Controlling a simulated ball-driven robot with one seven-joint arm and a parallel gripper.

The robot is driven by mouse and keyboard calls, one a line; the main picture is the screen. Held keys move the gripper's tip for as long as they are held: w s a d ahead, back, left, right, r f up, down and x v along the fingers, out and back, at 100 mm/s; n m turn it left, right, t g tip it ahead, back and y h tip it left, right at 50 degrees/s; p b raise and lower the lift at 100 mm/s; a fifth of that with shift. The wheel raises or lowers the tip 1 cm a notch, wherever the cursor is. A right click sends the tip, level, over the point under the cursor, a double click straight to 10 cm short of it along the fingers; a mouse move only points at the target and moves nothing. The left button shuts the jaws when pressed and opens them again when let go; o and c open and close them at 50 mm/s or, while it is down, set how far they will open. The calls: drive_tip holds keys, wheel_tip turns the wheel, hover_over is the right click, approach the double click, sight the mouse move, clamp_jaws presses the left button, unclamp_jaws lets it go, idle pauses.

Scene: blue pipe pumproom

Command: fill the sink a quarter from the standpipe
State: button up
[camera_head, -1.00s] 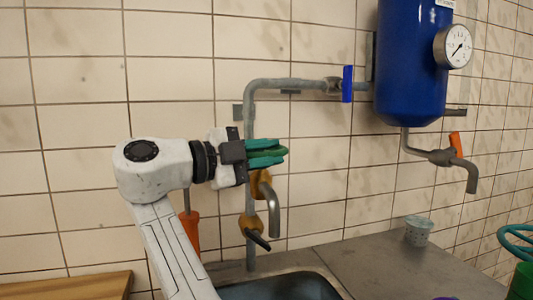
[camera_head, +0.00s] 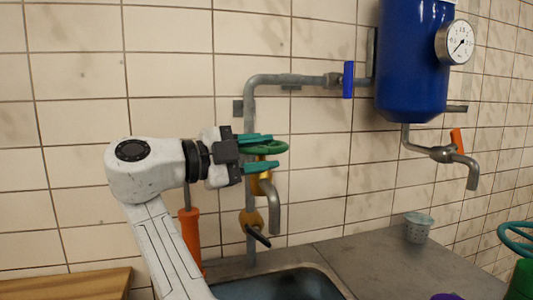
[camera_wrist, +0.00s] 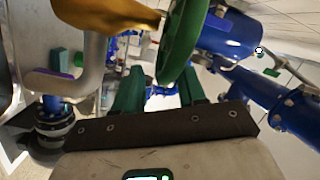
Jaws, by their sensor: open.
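The standpipe (camera_head: 249,180) is a grey pipe on the tiled wall, with a yellow tap (camera_head: 264,186) and a down-turned grey spout (camera_head: 274,212) above the sink (camera_head: 278,287). The tap's green handwheel (camera_head: 266,148) lies between the teal fingers of my gripper (camera_head: 276,153). The gripper is open, one finger above the wheel and one below; contact is unclear. In the wrist view the green handwheel (camera_wrist: 181,42) rises close in front of the fingers, beside the yellow body (camera_wrist: 105,14). No stream shows below the spout. The sink's bottom and any water level cannot be made out.
A lower yellow valve (camera_head: 247,221) with a black lever is on the pipe. A blue tank (camera_head: 412,65) with a gauge (camera_head: 455,42) and an orange-handled tap (camera_head: 447,153) hangs at right. A grey cup (camera_head: 418,228) stands on the counter (camera_head: 370,255). An orange-handled tool (camera_head: 191,240) is behind my arm.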

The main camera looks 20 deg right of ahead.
drive_tip(key=v, duration=0.9)
drive_tip(key=shift+a, duration=0.25)
drive_tip(key=shift+s+f, duration=0.1)
